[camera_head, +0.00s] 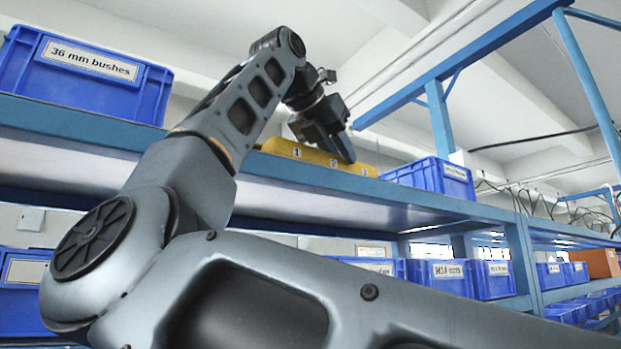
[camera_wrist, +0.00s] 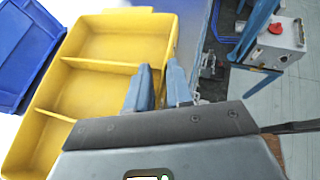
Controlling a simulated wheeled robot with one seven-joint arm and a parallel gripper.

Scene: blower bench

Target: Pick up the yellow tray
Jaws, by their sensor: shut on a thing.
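The yellow tray (camera_head: 290,148) sits on the upper blue shelf in the head view, with small number labels on its front. In the wrist view the yellow tray (camera_wrist: 95,88) shows empty compartments split by dividers. My gripper (camera_head: 335,150) reaches down over the tray's front side in the head view. In the wrist view my gripper (camera_wrist: 160,82) has its two fingers on either side of the tray's right wall, and it is shut on that wall. Whether the tray is clear of the shelf cannot be told.
A blue bin labelled 36 mm bushes (camera_head: 85,75) stands left on the upper shelf (camera_head: 340,185). Another blue bin (camera_head: 435,176) stands close right of the tray. A blue bin (camera_wrist: 25,50) also lies left of the tray in the wrist view. Blue uprights (camera_head: 440,120) rise at the right.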

